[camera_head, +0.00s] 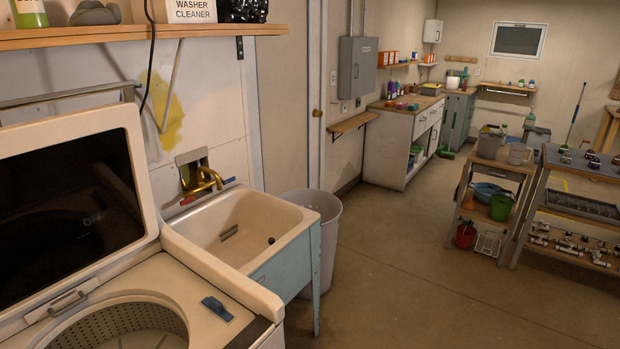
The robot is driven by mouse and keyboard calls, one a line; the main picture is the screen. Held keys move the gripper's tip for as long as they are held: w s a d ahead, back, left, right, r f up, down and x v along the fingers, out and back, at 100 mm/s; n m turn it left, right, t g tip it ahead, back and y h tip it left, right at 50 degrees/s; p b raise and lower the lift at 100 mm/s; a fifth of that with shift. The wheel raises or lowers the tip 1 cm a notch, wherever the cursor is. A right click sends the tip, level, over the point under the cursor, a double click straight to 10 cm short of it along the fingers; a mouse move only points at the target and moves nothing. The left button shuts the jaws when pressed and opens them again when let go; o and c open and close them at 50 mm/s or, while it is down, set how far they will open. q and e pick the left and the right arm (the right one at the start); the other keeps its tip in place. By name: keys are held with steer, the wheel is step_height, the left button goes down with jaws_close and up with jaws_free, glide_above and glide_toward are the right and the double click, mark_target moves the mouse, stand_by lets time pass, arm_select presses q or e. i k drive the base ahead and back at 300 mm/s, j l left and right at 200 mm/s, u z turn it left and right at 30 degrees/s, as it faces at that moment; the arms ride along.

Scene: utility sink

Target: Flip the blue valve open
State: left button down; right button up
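A utility sink (285,222) with a cream basin and pale blue-green front stands beside the washing machine. A brass faucet (207,181) comes out of a recess in the wall above the sink's back left corner. A small blue valve handle (228,181) shows just right of the faucet. A small red handle (187,200) shows left of the faucet. The handles are too small to tell whether each valve is open or shut. Neither of my grippers is in view.
The open-lidded washing machine (165,265) stands left of the sink, with a small blue item (217,308) on its top. A wooden shelf (130,34) hangs above. A grey bin (318,215) stands right of the sink. The floor (420,270) in front is clear.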

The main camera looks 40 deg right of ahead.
mark_target(230, 180)
steer(key=z, duration=0.65)
steer(key=i+l, duration=0.15)
steer(key=l, duration=0.25)
steer(key=i+l, duration=0.15)
steer(key=l, duration=0.25)
steer(key=i+l, duration=0.15)
steer(key=l, duration=0.2)
steer(key=i+l, duration=0.25)
steer(key=i+l+u, duration=0.1)
steer(key=l, duration=0.35)
steer(key=i+l, duration=0.3)
steer(key=i+l+u, duration=0.1)
steer(key=i+l, duration=0.15)
steer(key=l, duration=0.2)
steer(key=i+l+u, duration=0.1)
steer(key=l, duration=0.25)
steer(key=i+l, duration=0.15)
steer(key=i, duration=0.45)
steer(key=i+l+u, duration=0.15)
steer(key=i, duration=0.45)
